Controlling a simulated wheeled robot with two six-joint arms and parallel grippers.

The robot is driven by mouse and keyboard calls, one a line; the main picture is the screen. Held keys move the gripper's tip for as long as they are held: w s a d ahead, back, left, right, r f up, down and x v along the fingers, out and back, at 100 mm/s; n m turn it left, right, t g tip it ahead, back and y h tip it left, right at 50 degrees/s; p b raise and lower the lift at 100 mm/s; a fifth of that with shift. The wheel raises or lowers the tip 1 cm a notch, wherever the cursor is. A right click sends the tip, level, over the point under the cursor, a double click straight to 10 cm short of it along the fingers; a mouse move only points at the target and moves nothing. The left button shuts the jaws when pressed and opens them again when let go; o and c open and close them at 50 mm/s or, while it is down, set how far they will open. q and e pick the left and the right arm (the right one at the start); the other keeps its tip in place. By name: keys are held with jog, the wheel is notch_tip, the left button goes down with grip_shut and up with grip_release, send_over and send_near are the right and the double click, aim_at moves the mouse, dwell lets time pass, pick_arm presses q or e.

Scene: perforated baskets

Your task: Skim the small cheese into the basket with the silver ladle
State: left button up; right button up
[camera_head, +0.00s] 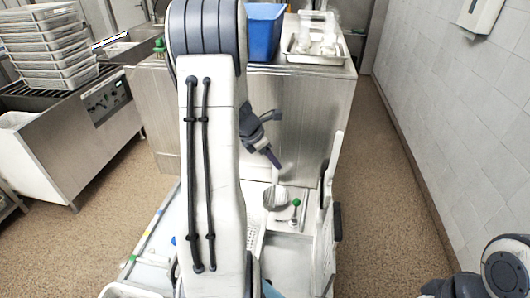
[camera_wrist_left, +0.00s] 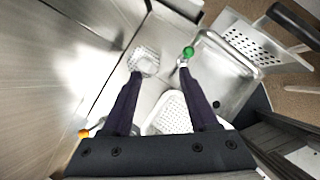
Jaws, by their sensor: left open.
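A round silver bowl-shaped piece (camera_head: 275,198), probably the ladle, is on the work surface below the steel cabinet. In the left wrist view a perforated silver piece (camera_wrist_left: 145,61) is near the left fingertip; I cannot tell if it is the same one. A green knob (camera_head: 296,202) on a short stem is to its right; it also shows in the left wrist view (camera_wrist_left: 188,52), by the right fingertip. A white perforated basket (camera_wrist_left: 172,115) is below the fingers. My left gripper (camera_wrist_left: 160,72) is open and empty, above these things. I cannot make out the cheese.
A steel cabinet (camera_head: 310,110) stands behind, with a blue bin (camera_head: 263,32) and a tray (camera_head: 318,50) on top. A perforated steel panel (camera_wrist_left: 258,42) and a shallow steel pan (camera_wrist_left: 226,80) are at the right. Stacked trays (camera_head: 50,45) stand left.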

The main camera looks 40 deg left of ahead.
aim_at(275, 169)
pick_arm(q)
jog(key=shift+n, duration=0.7)
jog(key=w+f+b, duration=0.1)
jog(key=f+b, duration=0.1)
jog(key=f, duration=0.1)
jog(key=w+a+f+b, duration=0.1)
jog(key=f+b, duration=0.1)
jog(key=w+f+b, duration=0.1)
jog(key=f+b, duration=0.1)
jog(key=f, duration=0.1)
jog(key=shift+w+a+f, duration=0.2)
jog(key=shift+w+f, duration=0.05)
jog(key=shift+f, duration=0.05)
jog(key=shift+w+f, duration=0.25)
jog(key=shift+f, duration=0.1)
grip_shut()
jog(key=shift+r, duration=0.3)
